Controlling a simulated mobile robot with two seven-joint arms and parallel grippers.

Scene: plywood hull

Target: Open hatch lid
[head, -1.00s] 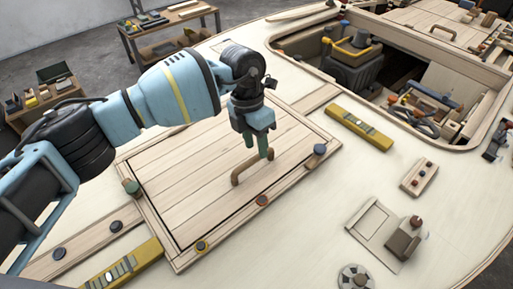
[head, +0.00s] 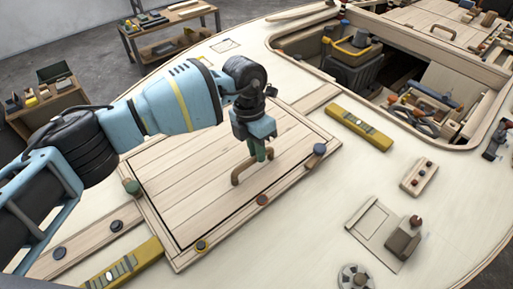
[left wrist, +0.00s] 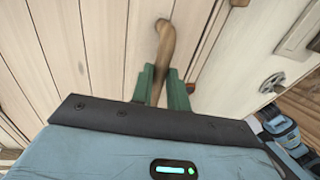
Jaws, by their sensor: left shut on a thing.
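The plywood hatch lid (head: 190,201) lies flat in its wooden frame on the deck in the head view. Its planks also show in the left wrist view (left wrist: 65,50). A bent wooden handle (head: 236,177) stands on the lid near its right side; it also shows in the left wrist view (left wrist: 165,40). My left gripper (head: 259,157) is above the lid's right part with its green fingers shut on the handle. In the left wrist view the fingers (left wrist: 160,85) sit on both sides of the handle's near part.
Coloured knobs, such as an orange one (head: 263,200) and a blue one (head: 319,149), sit around the lid's frame. Yellow levels (head: 360,127) lie on the deck. An open hatch with tools inside is at the upper right. A small block (head: 402,240) is at the lower right.

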